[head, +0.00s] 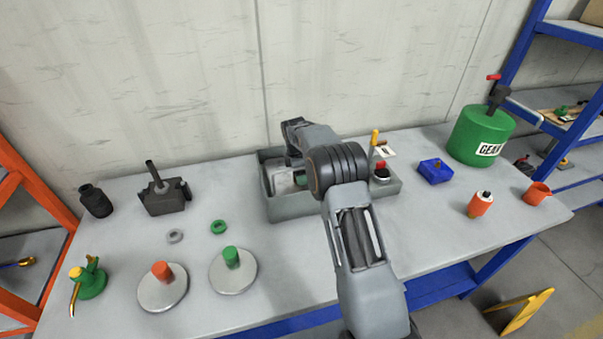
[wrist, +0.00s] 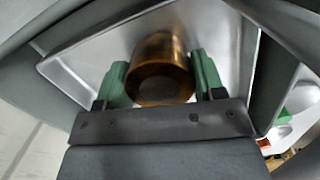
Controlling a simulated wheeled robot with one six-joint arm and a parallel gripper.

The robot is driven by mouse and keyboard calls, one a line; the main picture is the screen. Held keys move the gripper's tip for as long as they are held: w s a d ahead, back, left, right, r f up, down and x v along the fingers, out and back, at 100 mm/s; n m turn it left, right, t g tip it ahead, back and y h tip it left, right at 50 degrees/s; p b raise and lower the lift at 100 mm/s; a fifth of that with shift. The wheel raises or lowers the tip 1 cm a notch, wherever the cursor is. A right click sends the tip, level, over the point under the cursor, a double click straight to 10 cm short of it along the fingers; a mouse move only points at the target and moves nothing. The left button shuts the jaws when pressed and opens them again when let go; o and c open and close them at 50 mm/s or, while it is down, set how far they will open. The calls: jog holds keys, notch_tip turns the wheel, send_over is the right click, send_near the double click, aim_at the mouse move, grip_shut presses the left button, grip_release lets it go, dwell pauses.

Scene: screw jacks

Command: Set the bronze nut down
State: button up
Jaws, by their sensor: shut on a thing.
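The bronze nut (wrist: 160,82) is a shiny copper-brown cylinder with a round end face, seen in the wrist view. My gripper (wrist: 161,70) is shut on it, with one green finger on each side. Behind the nut are the pale metal walls of a compartment (wrist: 88,68). I cannot tell whether the nut touches the bottom. In the head view, my arm reaches over the grey divided tray (head: 300,208) and hides the nut and most of the gripper.
A yellow-handled tool (head: 374,142) stands up at the tray's right side. A blue block (head: 435,171) and a green gear tin (head: 478,136) stand further right. Discs with orange (head: 162,293) and green (head: 232,278) posts lie front left.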

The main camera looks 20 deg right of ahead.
jog(key=o, duration=1.2)
jog(key=shift+f, duration=0.1)
jog(key=shift+o, duration=0.2)
jog(key=s+a+r+m, duration=0.1)
jog(key=s+r, duration=0.1)
jog(key=r, duration=0.7)
jog(key=s+a+r+m, duration=0.1)
jog(key=s+r+m, duration=0.1)
jog(key=r, duration=0.6)
jog(key=s+r+m+t, duration=0.3)
jog(key=s+r+m, duration=0.15)
jog(key=s, duration=0.75)
jog(key=s+f+m, duration=0.3)
jog(key=s+m, duration=0.1)
jog(key=s, duration=0.4)
jog(key=s+f+m+t+y, duration=0.1)
jog(key=s+f+m, duration=0.2)
jog(key=s, duration=0.6)
jog(key=shift+s+a+m+t+b, duration=0.3)
jog(key=shift+a+m+b, duration=0.15)
jog(key=shift+m, duration=0.2)
